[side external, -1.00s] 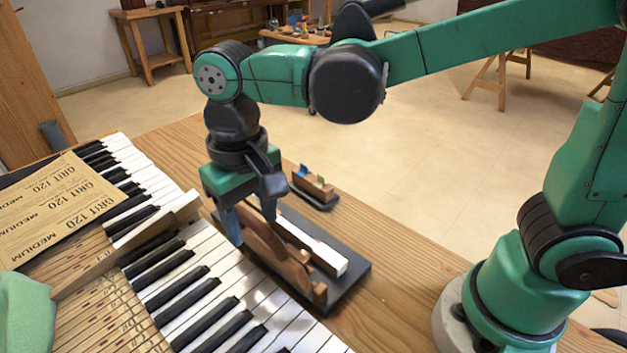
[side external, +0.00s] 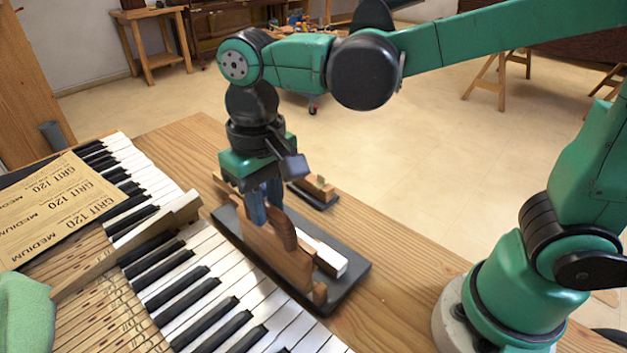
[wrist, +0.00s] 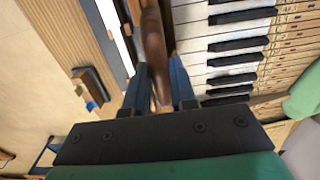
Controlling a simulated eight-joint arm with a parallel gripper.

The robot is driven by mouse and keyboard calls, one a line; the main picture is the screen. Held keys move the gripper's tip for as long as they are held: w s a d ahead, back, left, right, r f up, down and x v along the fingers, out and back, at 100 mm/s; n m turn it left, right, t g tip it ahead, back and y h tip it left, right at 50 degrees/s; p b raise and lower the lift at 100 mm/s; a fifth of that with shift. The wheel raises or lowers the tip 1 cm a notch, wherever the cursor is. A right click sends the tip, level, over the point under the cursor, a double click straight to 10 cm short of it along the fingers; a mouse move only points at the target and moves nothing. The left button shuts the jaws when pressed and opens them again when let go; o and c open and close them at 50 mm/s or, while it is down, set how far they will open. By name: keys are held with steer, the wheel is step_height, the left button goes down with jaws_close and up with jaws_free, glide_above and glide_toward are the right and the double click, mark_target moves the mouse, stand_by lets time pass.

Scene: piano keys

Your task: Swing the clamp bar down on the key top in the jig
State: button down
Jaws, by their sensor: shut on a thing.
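The jig (side external: 352,272) is a dark base with wooden blocks on the bench beside the keyboard. The white key top (side external: 325,257) lies in it, partly hidden by the wood and my gripper. The brown clamp bar (side external: 283,231) stands tilted up above the jig near the key top. My gripper (side external: 264,208) has its blue fingers at the clamp bar. In the wrist view, the fingers (wrist: 158,82) are on both sides of the rounded brown clamp bar (wrist: 152,42), shut on it. The key top (wrist: 112,30) shows to its left there.
Piano keys (side external: 215,255) run along the jig's left side, with a wooden key stick (side external: 125,243) lying over them. Sandpaper sheets (side external: 60,205) and a green cloth (side external: 22,312) lie at left. A small wooden holder (side external: 316,190) stands behind the jig. Bench at right is clear.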

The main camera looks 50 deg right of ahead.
steer(key=shift+d, duration=0.15)
steer(key=shift+d, duration=1.15)
steer(key=shift+d+f, duration=0.2)
steer(key=shift+d, duration=0.9)
steer(key=shift+d+f, duration=0.25)
steer(key=shift+d, duration=0.3)
steer(key=shift+d+f, duration=0.25)
steer(key=shift+d, duration=0.25)
